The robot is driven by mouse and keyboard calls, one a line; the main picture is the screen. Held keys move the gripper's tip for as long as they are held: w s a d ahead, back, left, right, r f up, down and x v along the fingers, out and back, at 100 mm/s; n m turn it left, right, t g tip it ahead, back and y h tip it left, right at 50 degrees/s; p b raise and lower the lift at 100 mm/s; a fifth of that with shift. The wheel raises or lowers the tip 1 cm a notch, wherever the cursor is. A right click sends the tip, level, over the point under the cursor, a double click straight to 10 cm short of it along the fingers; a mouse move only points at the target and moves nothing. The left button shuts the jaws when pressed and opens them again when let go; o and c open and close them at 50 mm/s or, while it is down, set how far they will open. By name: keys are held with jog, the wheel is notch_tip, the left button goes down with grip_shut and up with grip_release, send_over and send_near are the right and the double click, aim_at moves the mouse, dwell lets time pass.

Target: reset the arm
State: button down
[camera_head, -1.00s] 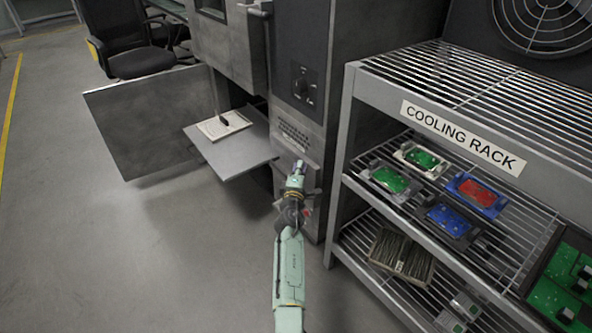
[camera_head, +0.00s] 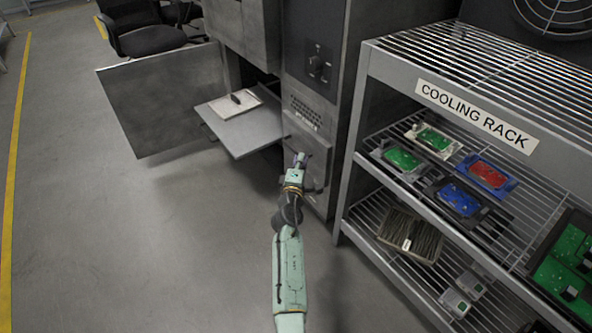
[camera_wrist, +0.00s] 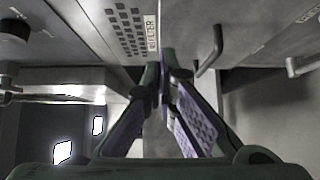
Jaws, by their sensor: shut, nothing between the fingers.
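My gripper (camera_wrist: 165,85) is shut and empty in the wrist view, its two fingers meeting at the tips. It points toward a grey machine front with a vent grid (camera_wrist: 125,25), a small label (camera_wrist: 151,33) and a bar handle (camera_wrist: 211,48). In the head view my green arm reaches up from the bottom centre, and my gripper (camera_head: 301,158) is small there, in front of the lower machine panel. I cannot tell from these views whether it touches the panel.
The cooling rack (camera_head: 395,62) stands close at right, with several circuit boards on its middle shelf. A grey shelf (camera_head: 262,140) with a clipboard (camera_head: 228,104) juts out at left, beside an open panel door (camera_head: 165,95).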

jog(key=s, duration=0.2)
jog(key=s+a, duration=0.1)
jog(key=s, duration=0.1)
jog(key=shift+s, duration=0.35)
